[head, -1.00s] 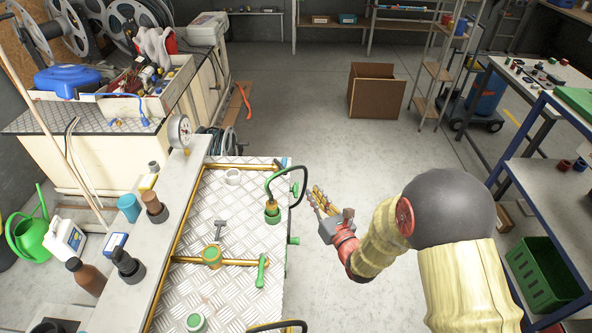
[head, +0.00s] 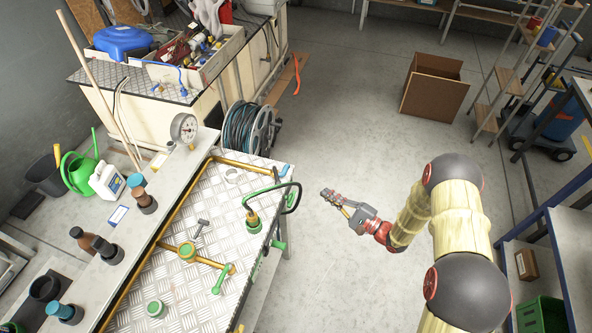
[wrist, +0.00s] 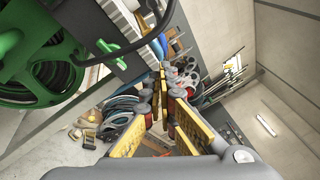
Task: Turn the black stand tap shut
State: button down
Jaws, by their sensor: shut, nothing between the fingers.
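A thin dark curved spout (head: 270,190) rises from a green collar (head: 253,222) near the right edge of the bench plate; I take this to be the black stand tap, but cannot be sure. A black loop (head: 294,198) is at its right end. How the tap's handle is set cannot be made out. My gripper (head: 324,193) is shut and empty, apart from the bench, a little right of the spout over the floor. In the wrist view the yellow-padded fingers (wrist: 165,88) meet, and a black curved tube (wrist: 112,52) passes at upper left.
The bench plate (head: 150,285) carries brass pipes, a green-capped fitting (head: 187,250), a green lever (head: 222,278) and a grey T-handle (head: 201,228). A pressure gauge (head: 184,128) stands on the ledge. A large green reel (wrist: 35,65) fills the wrist view's left.

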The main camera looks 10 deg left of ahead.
aim_at(279, 185)
jog(key=a+r+n, duration=0.1)
jog(key=a, duration=0.3)
jog(key=a+r+n, duration=0.1)
jog(key=a+n, duration=0.1)
jog(key=a, duration=0.2)
jog(key=a+r+n+g+y, duration=0.1)
jog(key=a+n, duration=0.1)
jog(key=a, duration=0.2)
jog(key=shift+w+a+r, duration=0.25)
jog(key=shift+r, duration=0.15)
jog(key=shift+s+a, duration=0.2)
jog(key=shift+a, duration=0.25)
jog(key=shift+s+a+b, duration=0.25)
jog(key=shift+s+b, duration=0.15)
jog(key=shift+b, duration=0.35)
jog(key=shift+s+a+b, duration=0.35)
jog(key=shift+s+b, duration=0.05)
jog(key=shift+b, duration=0.15)
jog(key=shift+s+a+b, duration=0.75)
jog(key=shift+a+b, duration=0.2)
jog(key=shift+b, duration=0.15)
